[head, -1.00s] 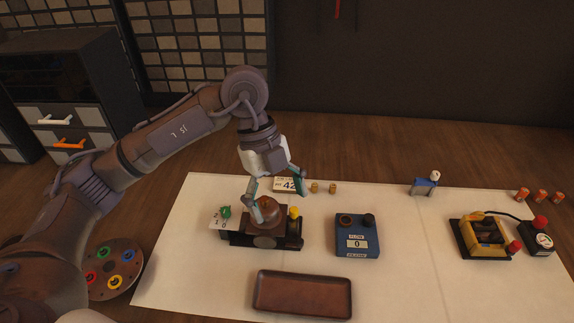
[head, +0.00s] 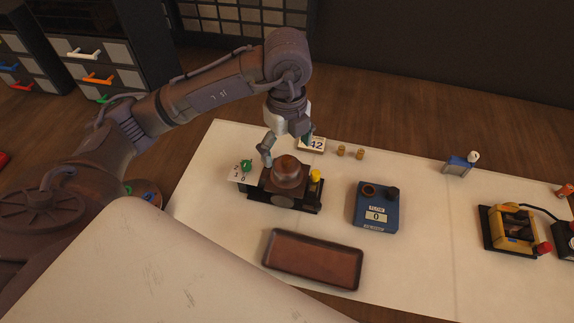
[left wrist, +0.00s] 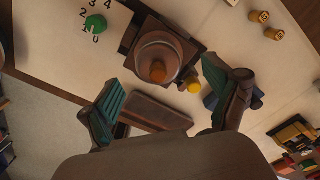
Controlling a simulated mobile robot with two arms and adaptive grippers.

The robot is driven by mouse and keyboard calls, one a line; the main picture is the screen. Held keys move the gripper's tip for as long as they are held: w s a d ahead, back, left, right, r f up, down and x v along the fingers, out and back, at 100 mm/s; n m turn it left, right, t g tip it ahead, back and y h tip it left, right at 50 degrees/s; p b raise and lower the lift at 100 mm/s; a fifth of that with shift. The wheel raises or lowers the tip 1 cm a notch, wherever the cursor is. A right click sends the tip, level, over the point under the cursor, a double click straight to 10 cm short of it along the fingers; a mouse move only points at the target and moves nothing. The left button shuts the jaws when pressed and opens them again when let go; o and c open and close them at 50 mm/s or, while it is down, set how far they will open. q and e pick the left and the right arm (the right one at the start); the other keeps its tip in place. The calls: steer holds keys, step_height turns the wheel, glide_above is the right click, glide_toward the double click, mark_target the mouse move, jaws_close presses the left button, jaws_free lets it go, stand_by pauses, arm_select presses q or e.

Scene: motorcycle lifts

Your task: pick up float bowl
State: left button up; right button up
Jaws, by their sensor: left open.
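The float bowl seems to be the brown, round, domed part (head: 287,168) on top of a dark block-shaped fixture (head: 312,208) on the pale bench. My left gripper (head: 286,148) is open and empty, just above and behind the bowl in the head view. In the left wrist view the open fingers (left wrist: 165,100) are wide apart, and the bowl lies beyond the tips, apart from them. My right gripper is not in view.
A yellow knob (head: 316,175) and a green knob (head: 246,165) flank the bowl closely. A brown tray (head: 313,259) lies in front, a blue gauge box (head: 376,208) to the right. A number card (head: 314,145) and small brass parts (head: 350,152) are behind. Bench between is clear.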

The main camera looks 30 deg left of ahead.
mark_target(287, 157)
arm_select(q)
steer(key=shift+s+f+p, duration=0.15)
steer(key=shift+f+p, duration=0.15)
steer(key=shift+f, duration=0.05)
steer(key=f, duration=0.1)
steer(key=f+p, duration=0.1)
steer(key=f, duration=0.1)
steer(key=shift+s+d+f+p, duration=0.1)
steer(key=shift+s+f+p, duration=0.1)
steer(key=shift+f+p, duration=0.1)
steer(key=shift+f, duration=0.4)
steer(key=shift+w, duration=0.1)
steer(key=c, duration=1.3)
steer(key=shift+o, duration=0.2)
steer(key=shift+r, duration=0.1)
